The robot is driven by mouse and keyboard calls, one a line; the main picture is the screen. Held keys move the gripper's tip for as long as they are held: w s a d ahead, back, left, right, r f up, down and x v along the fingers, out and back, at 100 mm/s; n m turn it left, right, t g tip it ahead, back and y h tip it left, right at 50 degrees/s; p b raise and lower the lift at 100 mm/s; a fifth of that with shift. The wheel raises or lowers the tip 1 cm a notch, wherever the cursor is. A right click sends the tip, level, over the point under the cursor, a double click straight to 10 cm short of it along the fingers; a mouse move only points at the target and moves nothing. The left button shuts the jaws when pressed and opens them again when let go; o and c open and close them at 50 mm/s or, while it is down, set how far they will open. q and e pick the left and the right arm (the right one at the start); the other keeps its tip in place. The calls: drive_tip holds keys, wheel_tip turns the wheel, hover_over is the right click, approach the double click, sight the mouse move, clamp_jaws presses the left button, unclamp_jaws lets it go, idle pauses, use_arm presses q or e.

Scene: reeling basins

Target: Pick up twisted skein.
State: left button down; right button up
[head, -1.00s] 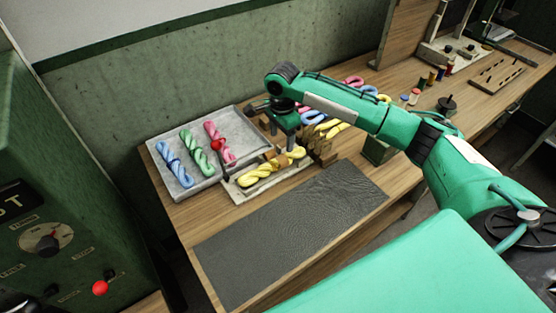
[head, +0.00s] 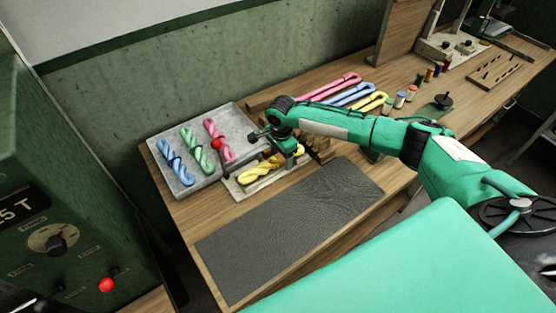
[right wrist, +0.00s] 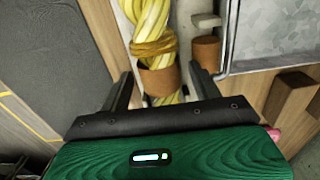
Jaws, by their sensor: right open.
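A yellow twisted skein (head: 257,171) lies in a shallow pale tray (head: 241,188) at the front of the bench. My right gripper (head: 284,163) is over the skein's right end, low and close to it. In the right wrist view, my right gripper (right wrist: 161,80) is open, with one finger on each side of the skein (right wrist: 150,20). A brown band (right wrist: 160,80) around the skein shows between the fingers. Whether the fingers touch it I cannot tell. My left gripper is not in view.
A grey tray (head: 153,148) beside it holds blue, green and pink twisted skeins. A red-knobbed lever (head: 217,144) stands between the trays. A dark mat (head: 285,230) lies in front, clear. Looped pink, blue and yellow skeins (head: 352,93) lie behind my arm.

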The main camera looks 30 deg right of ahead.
drive_tip(key=c, duration=1.2)
drive_tip(key=shift+r, duration=0.1)
